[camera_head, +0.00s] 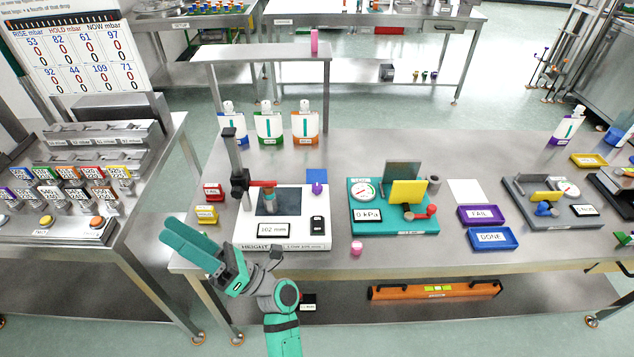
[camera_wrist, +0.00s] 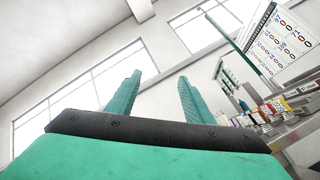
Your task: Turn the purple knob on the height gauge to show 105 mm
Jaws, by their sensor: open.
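The height gauge (camera_head: 288,243) is a white device with a dark column on its left, near the front left of the middle table. Its display (camera_head: 273,229) appears to read 102 mm. The purple knob (camera_head: 317,188) stands at the gauge's back right, in front of a blue square. A red arm on the column reaches over a small brown and teal piece (camera_head: 270,194). My gripper (camera_head: 184,243) is open and empty, left of the gauge and apart from it. In the wrist view the two teal fingers (camera_wrist: 158,98) are spread and point up toward windows and wall.
A teal pressure device (camera_head: 392,227) reading 0 kPa stands right of the gauge. A pink cap (camera_head: 357,248) sits at the table's front edge. Red (camera_head: 213,192) and yellow (camera_head: 206,214) boxes lie left of the gauge. Several pouches (camera_head: 268,126) stand behind it.

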